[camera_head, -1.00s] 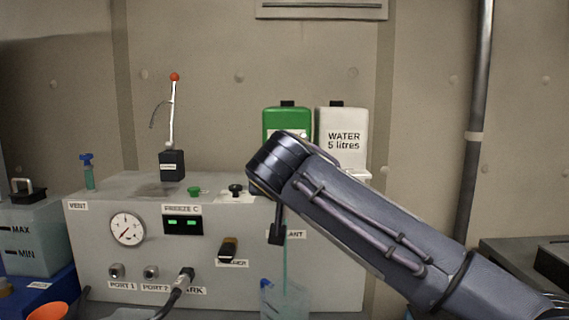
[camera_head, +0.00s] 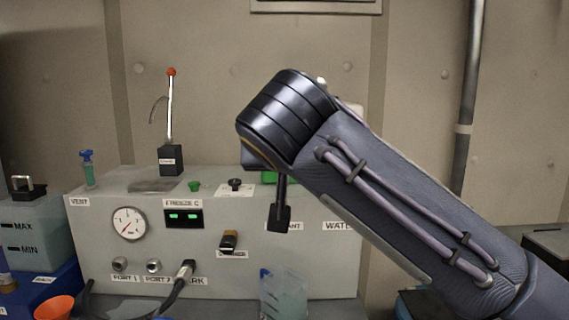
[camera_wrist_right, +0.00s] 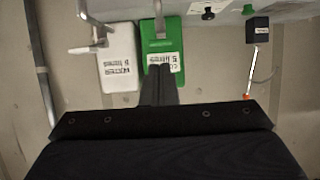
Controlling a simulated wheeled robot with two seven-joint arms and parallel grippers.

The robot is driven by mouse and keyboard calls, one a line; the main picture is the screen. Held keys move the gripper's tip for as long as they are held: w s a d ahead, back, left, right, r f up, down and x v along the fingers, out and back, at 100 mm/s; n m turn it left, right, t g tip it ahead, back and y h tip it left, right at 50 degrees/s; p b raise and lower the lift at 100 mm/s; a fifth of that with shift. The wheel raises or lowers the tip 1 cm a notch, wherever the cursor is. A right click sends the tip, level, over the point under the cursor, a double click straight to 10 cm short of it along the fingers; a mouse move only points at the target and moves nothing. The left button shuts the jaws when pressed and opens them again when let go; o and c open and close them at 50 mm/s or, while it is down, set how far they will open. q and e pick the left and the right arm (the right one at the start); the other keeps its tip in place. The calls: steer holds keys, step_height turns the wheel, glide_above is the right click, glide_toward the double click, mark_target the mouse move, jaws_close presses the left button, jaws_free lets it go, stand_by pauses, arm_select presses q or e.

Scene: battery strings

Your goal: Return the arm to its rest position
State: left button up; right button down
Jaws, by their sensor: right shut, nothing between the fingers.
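My right arm (camera_head: 390,190) comes in from the lower right in the head view, its thick dark elbow part raised in front of the machine. In the right wrist view my right gripper (camera_wrist_right: 160,70) is shut and empty, with its dark fingers in front of the green jug (camera_wrist_right: 162,45). The white water jug (camera_wrist_right: 117,65) stands beside it. My left gripper is not in view.
The grey machine (camera_head: 90,250) has a gauge (camera_head: 129,223) and a red-tipped lever (camera_head: 170,110) on top. A clear beaker (camera_head: 285,295) stands below. A cable (camera_head: 178,285) plugs in at the front.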

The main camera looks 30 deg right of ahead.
stand_by(0.4)
steer(key=s+f+n+g+y+p, duration=0.1)
steer(key=s+f+n+g+y, duration=0.15)
steer(key=f, duration=0.75)
steer(key=s+f+n+g+y+p, duration=0.15)
steer(key=s+f, duration=0.25)
steer(key=f, duration=0.5)
steer(key=s+a+f+g+y, duration=0.1)
steer(key=s+a+f+y, duration=0.2)
steer(key=s+f, duration=0.3)
steer(key=s+a+f+y, duration=0.3)
steer(key=s+a+f, duration=0.1)
steer(key=f, duration=0.7)
steer(key=shift+s+g+y, duration=0.3)
steer(key=shift+s+g, duration=0.1)
steer(key=shift+s, duration=0.45)
